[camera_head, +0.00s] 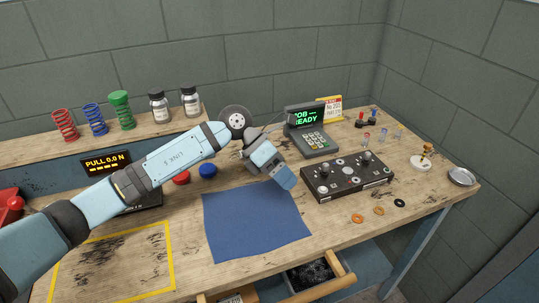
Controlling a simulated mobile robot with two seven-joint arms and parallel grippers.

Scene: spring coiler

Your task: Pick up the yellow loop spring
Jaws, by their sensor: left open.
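No yellow loop spring shows clearly. A small yellow-orange piece (427,149) stands above a round white base (421,163) at the right of the bench, too small for me to tell what it is. A red spring (64,125), a blue spring (95,119) and a green spring (121,110) stand on the back shelf at the left. My left gripper (287,182) is open above the back right of the blue mat, left of the black control box and well apart from the yellow-orange piece. My right gripper is out of view.
A black control box (346,178) with knobs and a keypad terminal (314,138) reading "READY" stand right of my gripper. Small rings (358,218) lie in front of the box. A metal dish (461,177) sits at the right edge. The blue mat (255,225) is bare.

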